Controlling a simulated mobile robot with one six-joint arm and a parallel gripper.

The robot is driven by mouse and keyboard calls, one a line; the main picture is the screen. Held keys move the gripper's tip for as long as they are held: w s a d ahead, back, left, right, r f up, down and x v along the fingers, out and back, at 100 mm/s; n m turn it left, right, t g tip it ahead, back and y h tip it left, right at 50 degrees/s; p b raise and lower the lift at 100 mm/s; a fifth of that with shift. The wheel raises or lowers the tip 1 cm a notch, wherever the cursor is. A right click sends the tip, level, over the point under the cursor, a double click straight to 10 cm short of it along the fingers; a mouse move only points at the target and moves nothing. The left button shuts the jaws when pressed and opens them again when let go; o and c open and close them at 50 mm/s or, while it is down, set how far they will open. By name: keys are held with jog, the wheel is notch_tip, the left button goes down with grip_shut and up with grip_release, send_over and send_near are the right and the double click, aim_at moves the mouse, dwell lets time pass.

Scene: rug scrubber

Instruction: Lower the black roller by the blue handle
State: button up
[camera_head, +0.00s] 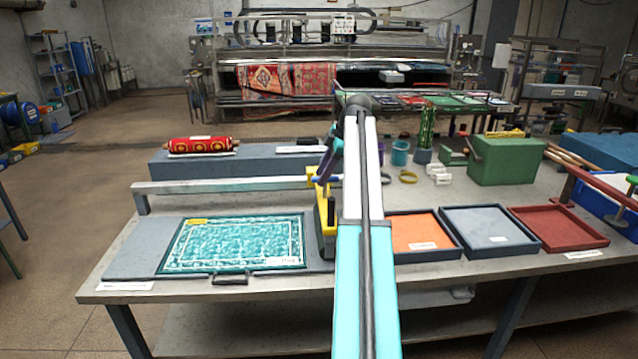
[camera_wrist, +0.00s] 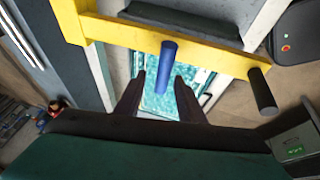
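The blue handle (camera_wrist: 167,66) sticks out from a yellow bracket (camera_wrist: 120,32) in the wrist view. My gripper (camera_wrist: 159,78) is open, with one dark finger on each side of the handle's lower end and visible gaps. A dark cylinder, seemingly the black roller (camera_wrist: 185,19), lies behind the bracket. In the head view my gripper (camera_head: 329,162) is beside the blue handle (camera_head: 326,180), above the yellow bracket (camera_head: 322,232) at the right end of the grey rail. My arm hides part of the bracket, and I cannot make out the roller clearly there.
A teal rug (camera_head: 235,243) lies flat on a grey board left of the bracket. A long grey rail (camera_head: 225,186) runs behind it. A black peg (camera_wrist: 263,92) projects from the bracket's right end. Orange, grey and red trays (camera_head: 490,232) stand to the right.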

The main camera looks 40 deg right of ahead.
jog(key=b+v, duration=0.1)
jog(key=v, duration=0.8)
jog(key=shift+f, duration=0.1)
dwell(0.4)
